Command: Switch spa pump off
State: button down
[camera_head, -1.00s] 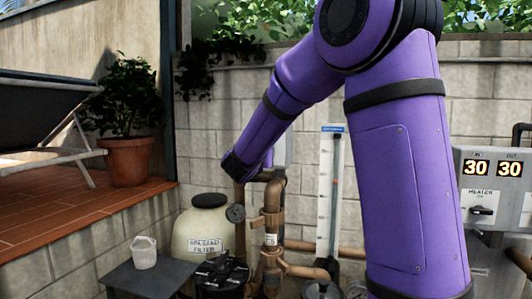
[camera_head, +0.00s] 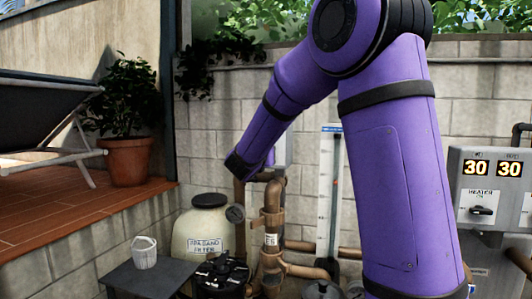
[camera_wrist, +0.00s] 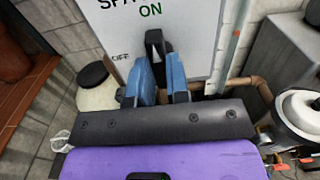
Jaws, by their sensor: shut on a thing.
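The spa pump switch box (camera_wrist: 205,25) fills the top of the wrist view. It is a pale panel with "SPA", a green "ON" at the top and "OFF" at the left. In the head view only a thin grey strip of it (camera_head: 283,150) shows behind my arm. My gripper (camera_wrist: 157,45) reaches the panel below "ON" and right of "OFF". My gripper is hidden in the head view.
Brown pipes (camera_head: 271,218) stand below the box. A cream sand filter (camera_head: 200,235) and a dark side table (camera_head: 150,275) with a small white basket (camera_head: 144,251) are left. A heater panel (camera_head: 485,190) is at right. A block wall closes the back.

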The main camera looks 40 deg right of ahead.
jog(key=n, duration=1.8)
jog(key=shift+n, duration=0.3)
jog(key=c, duration=1)
grip_release()
jog(key=v, duration=0.7)
